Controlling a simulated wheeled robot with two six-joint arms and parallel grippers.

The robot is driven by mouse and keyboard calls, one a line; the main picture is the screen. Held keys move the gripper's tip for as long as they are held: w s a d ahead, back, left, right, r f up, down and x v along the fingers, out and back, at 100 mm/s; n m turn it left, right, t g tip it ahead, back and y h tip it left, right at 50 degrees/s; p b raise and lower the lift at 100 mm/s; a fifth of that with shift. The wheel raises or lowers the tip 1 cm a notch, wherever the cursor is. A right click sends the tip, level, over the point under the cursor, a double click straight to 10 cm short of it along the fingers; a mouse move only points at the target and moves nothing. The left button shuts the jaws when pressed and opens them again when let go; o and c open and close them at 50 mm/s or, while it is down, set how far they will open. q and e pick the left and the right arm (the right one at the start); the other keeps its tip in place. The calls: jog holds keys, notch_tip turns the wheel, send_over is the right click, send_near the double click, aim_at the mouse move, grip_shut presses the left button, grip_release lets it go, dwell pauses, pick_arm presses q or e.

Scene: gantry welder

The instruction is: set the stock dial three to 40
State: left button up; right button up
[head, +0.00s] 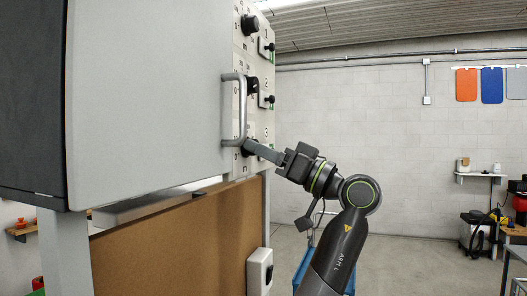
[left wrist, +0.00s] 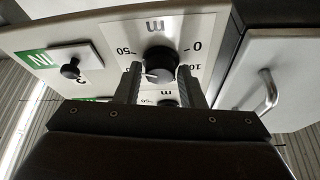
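Stock dial three (head: 246,148) is a black round knob on the light panel, lowest of the dials in the head view. In the left wrist view the dial (left wrist: 160,62) appears upside down, with 0, 50 and 100 printed around it and a small white mark near its lower left edge. My left gripper (head: 256,149) reaches the panel at this dial. In the wrist view its two fingers (left wrist: 159,78) stand on either side of the knob, with a narrow gap visible; I see no clear grip. My right gripper is out of view.
Dials one (head: 250,25) and two (head: 252,85) sit above, with numbered switches beside them. A cabinet door handle (head: 237,108) projects close to the left of the dials. A brown board (head: 180,245) is below. Floor to the right is mostly free.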

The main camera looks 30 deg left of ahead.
pick_arm(q)
jog(key=c, duration=0.6)
jog(key=shift+o, duration=0.3)
jog(key=shift+f+n+g+b, duration=0.15)
jog(key=shift+n+g+b, duration=0.35)
jog(key=shift+n+b, duration=0.6)
jog(key=shift+w+r+n+g+h+b, duration=0.1)
jog(key=shift+n+g+h+b, duration=0.3)
jog(key=shift+n+g, duration=0.9)
jog(key=shift+w+r+n+g+h+b, duration=0.15)
jog(key=shift+n+g+h, duration=0.25)
jog(key=shift+n, duration=1.85)
jog(key=shift+n+g+h+b, duration=0.45)
jog(key=shift+n+g, duration=0.35)
jog(key=shift+n, duration=0.95)
jog(key=o, duration=1)
jog(key=shift+c, duration=0.2)
jog(key=shift+f, duration=0.1)
